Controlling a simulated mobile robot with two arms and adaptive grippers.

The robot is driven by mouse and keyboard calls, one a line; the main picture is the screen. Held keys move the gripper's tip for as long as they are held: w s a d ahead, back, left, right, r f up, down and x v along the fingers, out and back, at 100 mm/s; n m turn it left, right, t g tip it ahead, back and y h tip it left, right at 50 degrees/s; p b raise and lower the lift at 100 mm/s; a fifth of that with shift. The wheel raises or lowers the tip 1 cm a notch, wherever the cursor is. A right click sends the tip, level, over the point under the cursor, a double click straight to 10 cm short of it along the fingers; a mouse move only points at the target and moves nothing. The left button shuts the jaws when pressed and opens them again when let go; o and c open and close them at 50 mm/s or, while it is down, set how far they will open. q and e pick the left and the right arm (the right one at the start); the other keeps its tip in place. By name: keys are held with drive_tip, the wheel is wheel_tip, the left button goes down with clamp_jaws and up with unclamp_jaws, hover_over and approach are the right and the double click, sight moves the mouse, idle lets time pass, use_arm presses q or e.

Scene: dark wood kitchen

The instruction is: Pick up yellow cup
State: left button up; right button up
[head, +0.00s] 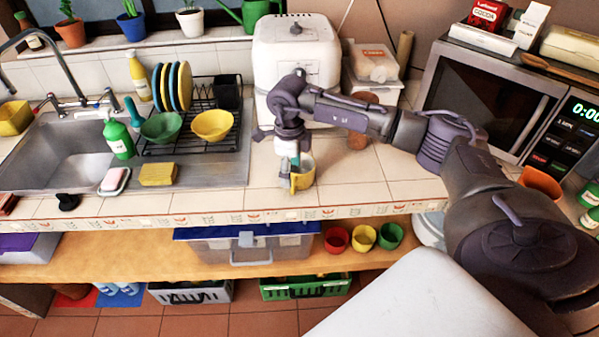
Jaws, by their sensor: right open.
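A yellow cup (303,181) stands on the tiled counter near its front edge, in front of the white appliance. My right gripper (294,168) reaches down over this cup, with its fingers at the cup's rim. The jaws are open; whether a finger touches the cup or sits inside it I cannot tell. The gripper hides part of the cup. Another yellow cup (363,236) sits on the wooden shelf below, between a red cup (337,239) and a green cup (390,235). My left gripper is not in view.
A dish rack (205,135) with plates and bowls stands to the left, beside the sink (55,150). The white appliance (296,60) is close behind the gripper. A microwave (490,95) stands to the right. The counter's front edge (260,216) is close to the cup.

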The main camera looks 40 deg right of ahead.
sight(293, 181)
drive_tip(key=shift+f, duration=0.35)
drive_tip(key=f+p, duration=0.1)
drive_tip(key=f, duration=0.1)
drive_tip(key=f+p, duration=0.1)
drive_tip(key=f, duration=0.1)
drive_tip(key=shift+s+d+f+p, duration=0.2)
drive_tip(key=shift+f+p, duration=0.1)
drive_tip(key=shift+f, duration=0.1)
drive_tip(key=shift+a+f, duration=0.1)
drive_tip(key=shift+f, duration=0.15)
clamp_jaws()
